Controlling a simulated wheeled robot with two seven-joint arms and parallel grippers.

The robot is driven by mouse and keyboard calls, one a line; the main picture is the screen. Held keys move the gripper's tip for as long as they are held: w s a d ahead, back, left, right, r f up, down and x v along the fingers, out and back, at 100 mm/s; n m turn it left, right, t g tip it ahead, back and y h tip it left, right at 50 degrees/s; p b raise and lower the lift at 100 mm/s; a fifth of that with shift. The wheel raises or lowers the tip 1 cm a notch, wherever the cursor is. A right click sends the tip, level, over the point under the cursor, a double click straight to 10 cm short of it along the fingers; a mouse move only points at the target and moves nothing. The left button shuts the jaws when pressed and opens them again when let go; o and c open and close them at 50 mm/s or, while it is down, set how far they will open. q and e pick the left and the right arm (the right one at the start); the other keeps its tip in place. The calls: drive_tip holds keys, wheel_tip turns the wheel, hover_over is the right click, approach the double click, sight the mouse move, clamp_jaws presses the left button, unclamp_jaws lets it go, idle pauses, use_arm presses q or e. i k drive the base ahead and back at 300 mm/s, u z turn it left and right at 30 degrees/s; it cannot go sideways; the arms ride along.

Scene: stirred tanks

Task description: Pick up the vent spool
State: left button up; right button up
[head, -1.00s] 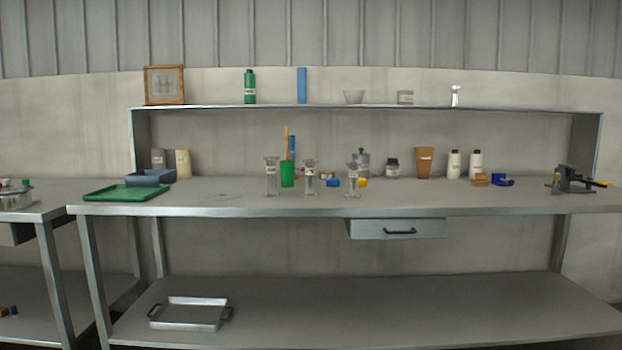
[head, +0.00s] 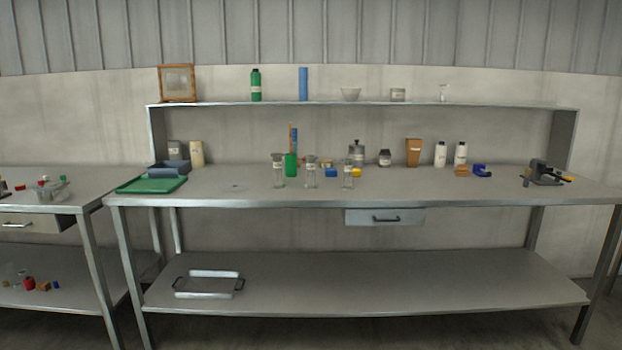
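No object can be identified with certainty as the vent spool. Three clear, flanged, labelled upright vessels stand near the middle of the long bench (head: 420,185): a left one (head: 279,172), a middle one (head: 311,173) and a right one (head: 348,175). At the left, a second table (head: 60,185) carries a clear bowl-like vessel (head: 58,192) with small red and green parts around it, too small to tell apart. Neither of my grippers is in view.
A green tray (head: 150,185) and a blue-grey bin (head: 168,168) sit at the bench's left end. A clamp-like tool (head: 545,173) is at the right end. A drawer (head: 385,217) hangs under the bench. A metal tray (head: 208,285) lies on the lower shelf.

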sight(311, 184)
drive_tip(key=u, duration=0.75)
drive_tip(key=i, duration=0.65)
drive_tip(key=u, duration=0.8)
drive_tip(key=i, duration=1.3)
drive_tip(key=z, duration=0.8)
drive_tip(key=i, duration=1)
drive_tip(key=z, duration=0.85)
